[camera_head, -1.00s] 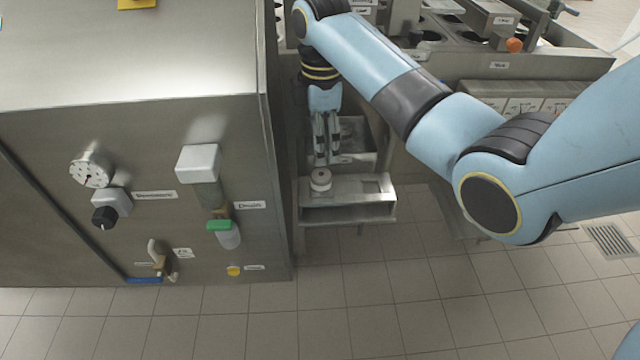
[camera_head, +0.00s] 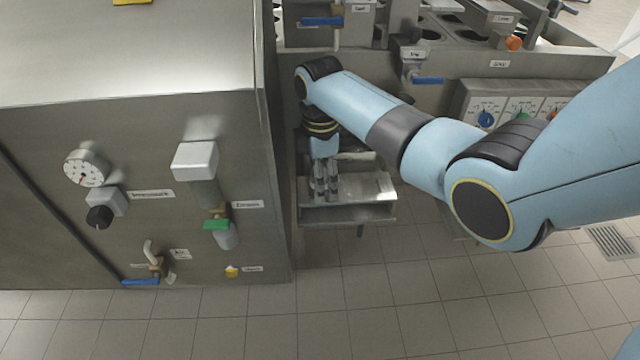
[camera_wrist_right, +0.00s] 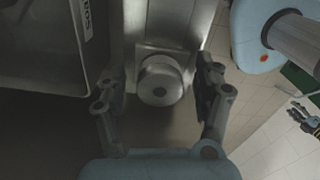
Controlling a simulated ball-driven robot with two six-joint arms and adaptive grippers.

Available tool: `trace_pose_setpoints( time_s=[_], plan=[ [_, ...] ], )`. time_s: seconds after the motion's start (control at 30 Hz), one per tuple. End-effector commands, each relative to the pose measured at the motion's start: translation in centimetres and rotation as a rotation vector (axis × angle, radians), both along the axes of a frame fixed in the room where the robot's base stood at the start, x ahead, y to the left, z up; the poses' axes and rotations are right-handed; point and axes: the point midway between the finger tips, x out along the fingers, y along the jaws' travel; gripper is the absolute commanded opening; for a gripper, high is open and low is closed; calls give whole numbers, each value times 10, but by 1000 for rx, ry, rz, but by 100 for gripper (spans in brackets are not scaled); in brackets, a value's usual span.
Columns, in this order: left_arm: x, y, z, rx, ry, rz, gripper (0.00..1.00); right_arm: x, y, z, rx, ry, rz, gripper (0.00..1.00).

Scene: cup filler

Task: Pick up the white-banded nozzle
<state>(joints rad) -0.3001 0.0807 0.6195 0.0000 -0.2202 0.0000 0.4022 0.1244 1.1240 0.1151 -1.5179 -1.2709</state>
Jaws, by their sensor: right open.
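The nozzle (camera_wrist_right: 160,80) is a short round metal piece with a pale band and a dark hole in its end. In the right wrist view it sits at the end of a metal shelf, between the fingers of my right gripper (camera_wrist_right: 163,105). The fingers stand open on both sides, with gaps. In the head view my right gripper (camera_head: 326,190) points down at the left end of the shelf (camera_head: 370,188) and hides the nozzle. A dark jointed part at the right wrist view's edge (camera_wrist_right: 304,115) seems to be my left gripper; its jaws are unclear.
A large steel cabinet (camera_head: 120,150) with a gauge (camera_head: 87,168) and valves stands close left of the gripper. A steel bin (camera_wrist_right: 50,45) lies beside the shelf in the right wrist view. The tiled floor (camera_head: 400,300) in front is clear.

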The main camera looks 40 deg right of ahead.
Motion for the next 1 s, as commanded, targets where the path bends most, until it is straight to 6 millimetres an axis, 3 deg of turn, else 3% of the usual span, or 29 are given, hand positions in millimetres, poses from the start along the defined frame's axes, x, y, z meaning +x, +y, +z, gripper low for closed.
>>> trace_pose_setpoints(
  time_s=[0.1,0.6,1.0],
  plan=[
    [0,0,0,0,0,0,40,0,0,1,0,0,0,67],
    [0,-1,0,-1,-1,1,40,0,0,1,0,0,0,2],
    [0,-1,1,-1,-1,0,40,1,0,4,-1,-2,0,0]
  ],
)
